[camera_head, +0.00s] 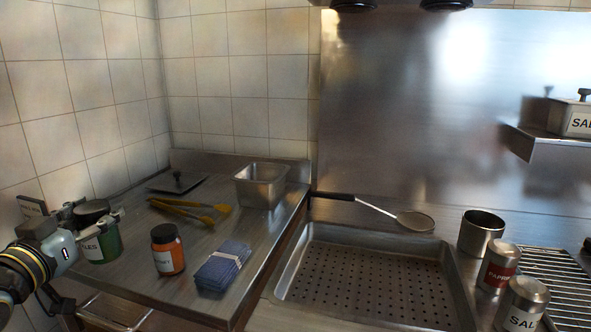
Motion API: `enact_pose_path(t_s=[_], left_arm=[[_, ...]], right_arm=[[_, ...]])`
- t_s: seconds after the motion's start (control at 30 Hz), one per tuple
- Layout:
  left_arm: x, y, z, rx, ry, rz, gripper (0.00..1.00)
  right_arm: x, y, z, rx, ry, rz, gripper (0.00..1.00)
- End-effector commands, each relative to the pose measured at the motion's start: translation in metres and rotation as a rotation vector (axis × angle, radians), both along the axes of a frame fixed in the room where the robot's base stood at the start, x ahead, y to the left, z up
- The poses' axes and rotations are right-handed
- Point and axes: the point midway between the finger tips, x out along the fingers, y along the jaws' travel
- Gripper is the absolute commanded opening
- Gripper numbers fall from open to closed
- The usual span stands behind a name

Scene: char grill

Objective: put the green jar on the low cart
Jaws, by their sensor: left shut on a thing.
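The green jar (101,247) has a dark lid and a white label whose visible letters end in "LES". It is at the left of the head view, at the left edge of the steel counter. My left gripper (96,216) is shut on the green jar, with its fingers at either side near the lid. I cannot tell whether the jar touches the counter. A low metal frame or tray (113,312) shows below the counter at the bottom left; I cannot tell whether it is the low cart. My right gripper is not in view.
An orange jar (168,255), a folded blue cloth (223,267), yellow tongs (190,211) and a steel pan (261,184) stand on the counter (130,275). A perforated tray (370,275) is in the middle. Shakers (500,265) and a grill grate (560,280) are at right.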

Motion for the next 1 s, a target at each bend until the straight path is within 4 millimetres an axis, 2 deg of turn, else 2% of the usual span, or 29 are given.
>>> enact_pose_path(t_s=[0.03,0.1,0.37,0.53,0.67,0.77,0.8,0.9,1.0], left_arm=[[-0.003,0.0,-0.014,-0.001,0.005,0.001,0.09],[-0.007,0.0,-0.024,0.0,0.004,-0.002,0.09],[-0.027,-0.011,-0.05,-0.001,0.002,-0.036,0.09],[-0.047,-0.031,-0.062,-0.002,0.002,-0.09,0.09],[-0.068,-0.056,-0.067,-0.003,0.002,-0.166,0.09],[-0.093,-0.089,-0.062,-0.001,0.0,-0.272,0.09],[-0.102,-0.102,-0.055,0.0,0.0,-0.315,0.09],[-0.115,-0.123,-0.031,0.003,-0.001,-0.393,0.09],[-0.122,-0.134,-0.019,0.002,0.001,-0.437,0.09]], right_arm=[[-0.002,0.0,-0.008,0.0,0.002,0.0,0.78],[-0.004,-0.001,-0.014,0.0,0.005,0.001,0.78],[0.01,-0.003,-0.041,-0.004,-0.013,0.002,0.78],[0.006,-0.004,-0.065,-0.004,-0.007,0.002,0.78],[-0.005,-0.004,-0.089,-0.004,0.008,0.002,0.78],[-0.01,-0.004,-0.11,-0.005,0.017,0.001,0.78],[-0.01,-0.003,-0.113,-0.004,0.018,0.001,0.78],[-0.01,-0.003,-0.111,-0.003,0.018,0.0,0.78],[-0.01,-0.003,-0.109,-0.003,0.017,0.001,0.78]])
